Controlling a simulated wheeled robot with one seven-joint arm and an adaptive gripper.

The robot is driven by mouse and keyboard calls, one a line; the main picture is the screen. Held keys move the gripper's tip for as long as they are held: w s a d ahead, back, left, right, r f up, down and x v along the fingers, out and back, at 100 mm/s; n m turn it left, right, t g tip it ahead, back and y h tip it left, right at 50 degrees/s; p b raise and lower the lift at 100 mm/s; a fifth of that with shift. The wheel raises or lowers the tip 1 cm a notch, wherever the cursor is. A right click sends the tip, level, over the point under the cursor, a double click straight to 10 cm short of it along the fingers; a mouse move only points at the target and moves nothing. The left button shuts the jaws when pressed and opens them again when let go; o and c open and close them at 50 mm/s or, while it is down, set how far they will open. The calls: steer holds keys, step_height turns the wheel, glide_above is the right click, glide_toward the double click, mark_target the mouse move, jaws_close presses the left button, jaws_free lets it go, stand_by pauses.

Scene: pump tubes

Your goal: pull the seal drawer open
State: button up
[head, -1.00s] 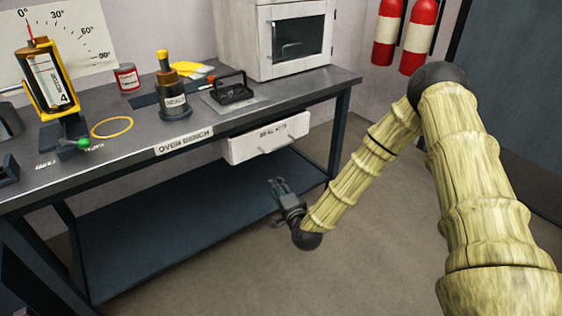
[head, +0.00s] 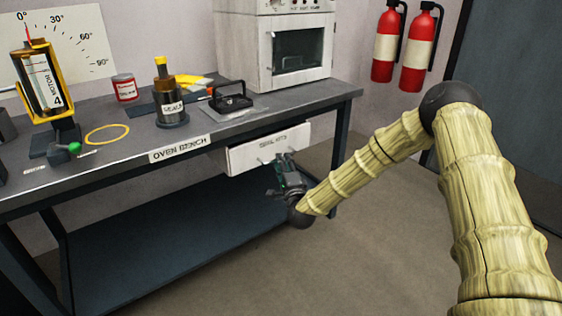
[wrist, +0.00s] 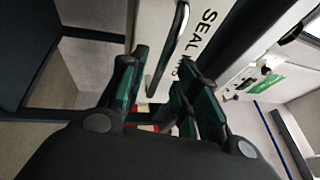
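The seal drawer (head: 243,158) is a white drawer labelled "SEAL KITS", hanging under the right part of the bench top. My gripper (head: 285,162) is in front of its lower right part and covers some of the front. In the wrist view the drawer front (wrist: 150,22) fills the top middle, with its metal bar handle (wrist: 171,50) running down toward the fingers. My gripper (wrist: 160,78) is open, its dark green fingers apart with the near end of the handle seen between them. I cannot tell whether the fingers touch the handle.
The oven bench (head: 100,178) carries a white oven (head: 290,50), a dark bottle (head: 172,105), a red can (head: 125,88) and a black-handled plate (head: 232,98). A lower shelf (head: 150,250) lies below the drawer. Fire extinguishers (head: 417,50) hang on the wall. The floor at right is clear.

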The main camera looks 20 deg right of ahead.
steer(key=shift+w+r, duration=0.15)
steer(key=shift+w, duration=0.65)
steer(key=shift+w+r, duration=0.15)
steer(key=shift+w, duration=0.6)
steer(key=shift+c, duration=0.5)
jaws_close()
